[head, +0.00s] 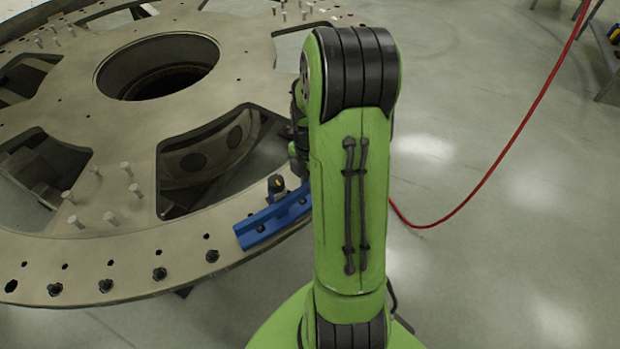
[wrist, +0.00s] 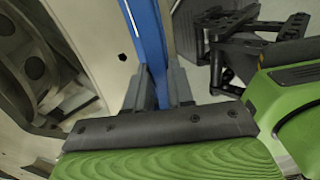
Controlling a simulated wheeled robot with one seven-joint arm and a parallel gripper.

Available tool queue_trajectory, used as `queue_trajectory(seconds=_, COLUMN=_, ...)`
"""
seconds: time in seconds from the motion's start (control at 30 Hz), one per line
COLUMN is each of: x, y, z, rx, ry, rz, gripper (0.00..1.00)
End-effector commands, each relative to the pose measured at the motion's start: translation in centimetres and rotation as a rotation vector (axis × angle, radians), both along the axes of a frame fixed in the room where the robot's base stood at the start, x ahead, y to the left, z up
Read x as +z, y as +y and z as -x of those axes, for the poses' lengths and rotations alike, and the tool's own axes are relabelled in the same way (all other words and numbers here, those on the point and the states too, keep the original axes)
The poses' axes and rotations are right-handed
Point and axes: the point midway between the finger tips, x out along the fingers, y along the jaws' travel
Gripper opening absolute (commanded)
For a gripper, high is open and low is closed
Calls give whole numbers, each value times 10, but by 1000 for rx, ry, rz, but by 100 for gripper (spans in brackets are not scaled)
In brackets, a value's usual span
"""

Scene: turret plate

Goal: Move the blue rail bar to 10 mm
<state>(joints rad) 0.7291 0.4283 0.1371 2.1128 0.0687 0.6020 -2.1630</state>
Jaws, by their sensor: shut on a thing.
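The blue rail bar (head: 262,226) lies on the rim of the large round turret plate (head: 120,250). Its left end shows in the head view, and its right part is hidden behind my green arm. In the wrist view the blue rail bar (wrist: 148,38) runs up from between the two grey fingers of my gripper (wrist: 160,88). The fingers are shut on the bar, one on each side. No scale or mark for 10 mm is readable.
Black bolts (head: 159,274) line the plate's front rim, and pale pins (head: 126,168) stand on its left part. A dark knob with a yellow top (head: 277,185) is beside the bar. A red cable (head: 490,170) hangs down to the open floor at right.

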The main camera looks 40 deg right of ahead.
Motion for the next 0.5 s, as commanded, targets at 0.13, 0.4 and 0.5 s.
queue_trajectory(seconds=0.13, x=-3, y=0, z=2, rx=-2, ry=5, rz=-2, gripper=0)
queue_trajectory(seconds=0.4, x=-6, y=0, z=2, rx=-2, ry=5, rz=-2, gripper=0)
queue_trajectory(seconds=0.5, x=-8, y=0, z=2, rx=-2, ry=5, rz=-2, gripper=0)
